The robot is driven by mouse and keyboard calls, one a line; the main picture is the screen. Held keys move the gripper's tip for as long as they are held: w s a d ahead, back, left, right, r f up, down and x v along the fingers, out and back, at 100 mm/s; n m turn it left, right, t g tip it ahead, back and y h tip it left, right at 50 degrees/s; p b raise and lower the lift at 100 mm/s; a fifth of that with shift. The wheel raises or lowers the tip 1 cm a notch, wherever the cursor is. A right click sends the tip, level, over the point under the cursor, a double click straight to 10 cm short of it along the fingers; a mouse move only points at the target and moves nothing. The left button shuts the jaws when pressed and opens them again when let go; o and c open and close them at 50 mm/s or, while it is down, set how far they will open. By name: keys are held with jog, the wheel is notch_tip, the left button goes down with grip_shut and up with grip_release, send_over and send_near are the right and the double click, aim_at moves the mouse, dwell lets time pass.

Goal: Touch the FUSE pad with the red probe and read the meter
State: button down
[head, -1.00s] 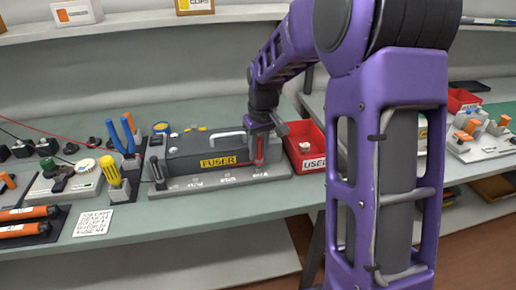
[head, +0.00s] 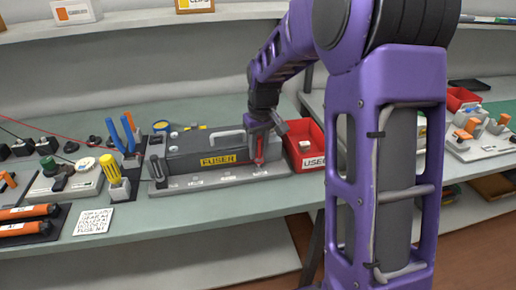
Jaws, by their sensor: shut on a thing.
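My gripper (head: 258,130) is at the right end of the grey fuser unit (head: 192,146), which carries a yellow FUSER label. It is shut on the red probe (head: 259,152), which is held roughly upright with its tip down. The tip is close to the front base strip (head: 205,184) of the unit, which has several small white labelled pads. The labels are too small to read, so I cannot tell which is FUSE or whether the tip touches one. I cannot make out a meter reading in this view.
A red USED bin (head: 304,146) stands just right of the unit. Blue-handled pliers (head: 121,134) and a yellow screwdriver (head: 110,168) stand upright to its left. Orange cartridges (head: 27,226) and a white note card (head: 93,222) lie at the front left.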

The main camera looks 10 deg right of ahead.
jog(key=shift+f, duration=0.65)
dwell(0.9)
jog(key=shift+r+p, duration=2.55)
jog(key=shift+r, duration=1.05)
jog(key=shift+f, duration=0.1)
